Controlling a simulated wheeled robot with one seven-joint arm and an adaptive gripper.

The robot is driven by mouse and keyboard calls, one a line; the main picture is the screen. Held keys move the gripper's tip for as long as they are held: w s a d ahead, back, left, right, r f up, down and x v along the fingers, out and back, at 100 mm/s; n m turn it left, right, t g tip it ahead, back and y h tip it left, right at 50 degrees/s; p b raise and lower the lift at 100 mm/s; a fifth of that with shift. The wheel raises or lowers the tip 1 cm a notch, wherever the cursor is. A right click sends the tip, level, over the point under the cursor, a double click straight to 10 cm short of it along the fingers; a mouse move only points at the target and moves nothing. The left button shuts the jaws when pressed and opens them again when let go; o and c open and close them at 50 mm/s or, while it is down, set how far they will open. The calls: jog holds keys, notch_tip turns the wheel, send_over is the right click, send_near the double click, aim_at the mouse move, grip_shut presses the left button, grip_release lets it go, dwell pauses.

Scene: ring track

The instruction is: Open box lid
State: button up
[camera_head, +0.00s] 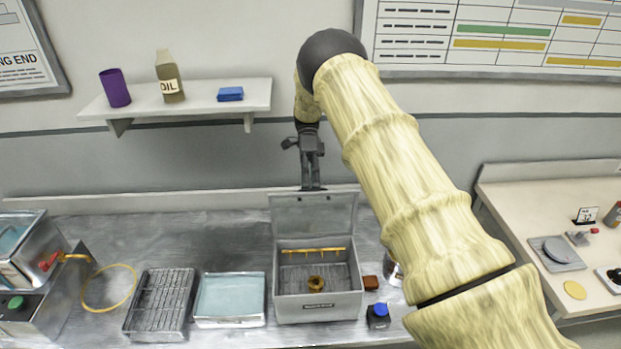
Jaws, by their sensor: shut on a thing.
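The grey box (318,309) stands on the metal bench. Its lid (314,216) is raised, standing roughly upright at the back of the box. Inside the box a brown-gold ring-shaped piece (316,284) lies on the floor, and a yellow bar (312,250) runs across near the back. My gripper (312,187) points down from above and is shut on the lid at the middle of its top edge. The fingertips are small in this view, so the exact contact is hard to see.
Left of the box are a pale blue tray (230,318), a wire-rack tray (160,303) and a yellow hoop (108,309). A small brown block (370,283) and a blue-capped bottle (378,316) stand close on the right. A wall shelf (180,101) hangs behind.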

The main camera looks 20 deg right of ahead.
jog(key=o, duration=0.4)
jog(key=shift+w+f, duration=0.25)
jog(key=shift+f, duration=0.65)
jog(key=shift+s+r, duration=0.15)
jog(key=shift+r, duration=0.2)
jog(key=shift+c, duration=1.2)
jog(key=shift+f, duration=0.1)
jog(key=shift+d, duration=0.1)
jog(key=v, duration=0.5)
jog(key=shift+c, duration=0.2)
jog(key=v, duration=0.3)
